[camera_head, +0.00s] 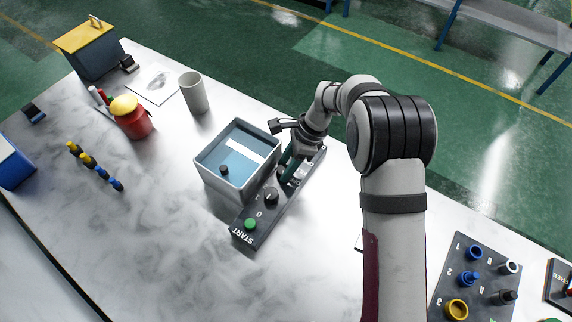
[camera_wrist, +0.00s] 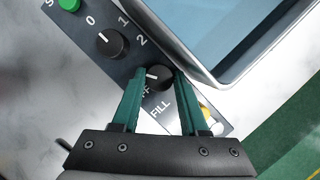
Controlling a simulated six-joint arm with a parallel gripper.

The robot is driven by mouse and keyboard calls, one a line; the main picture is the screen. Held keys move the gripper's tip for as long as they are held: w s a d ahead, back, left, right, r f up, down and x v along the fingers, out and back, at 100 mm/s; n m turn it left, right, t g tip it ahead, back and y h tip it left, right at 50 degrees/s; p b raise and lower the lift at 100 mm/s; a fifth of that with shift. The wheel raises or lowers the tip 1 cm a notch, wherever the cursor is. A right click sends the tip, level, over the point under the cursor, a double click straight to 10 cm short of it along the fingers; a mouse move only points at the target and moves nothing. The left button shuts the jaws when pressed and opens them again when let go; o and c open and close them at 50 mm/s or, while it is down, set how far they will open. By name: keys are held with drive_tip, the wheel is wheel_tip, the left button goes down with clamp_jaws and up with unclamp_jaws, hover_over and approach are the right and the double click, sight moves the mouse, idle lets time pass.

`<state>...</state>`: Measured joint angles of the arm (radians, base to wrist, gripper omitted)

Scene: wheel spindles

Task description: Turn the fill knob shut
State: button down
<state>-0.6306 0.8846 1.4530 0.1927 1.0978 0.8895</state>
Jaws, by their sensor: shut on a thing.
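The fill knob (camera_wrist: 158,78) is a round black knob with a white pointer line, on a dark control panel beside the printed word FILL. My gripper (camera_wrist: 157,80) has its two green fingers on either side of this knob and is shut on it. The pointer line points left in the wrist view, near a label partly hidden by a finger. In the head view my gripper (camera_head: 290,168) reaches down onto the far part of the panel (camera_head: 243,238), and the knob is hidden there.
A grey square tank (camera_head: 207,180) with bluish contents stands close beside the panel. Another black knob (camera_wrist: 111,43) marked 0, 1, 2 and a green START button (camera_head: 250,223) are on the panel. A grey cup (camera_head: 194,93) and red canister (camera_head: 131,122) stand farther left. The front left table is clear.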

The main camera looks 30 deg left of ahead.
drive_tip(key=shift+a+n+g+h, duration=0.15)
drive_tip(key=shift+n+h, duration=0.25)
drive_tip(key=shift+n, duration=0.7)
drive_tip(key=shift+d+n+g+h, duration=0.1)
drive_tip(key=shift+n+g+h, duration=0.25)
drive_tip(key=shift+n, duration=0.75)
drive_tip(key=shift+c, duration=2.1)
unclamp_jaws()
drive_tip(key=shift+a, duration=0.1)
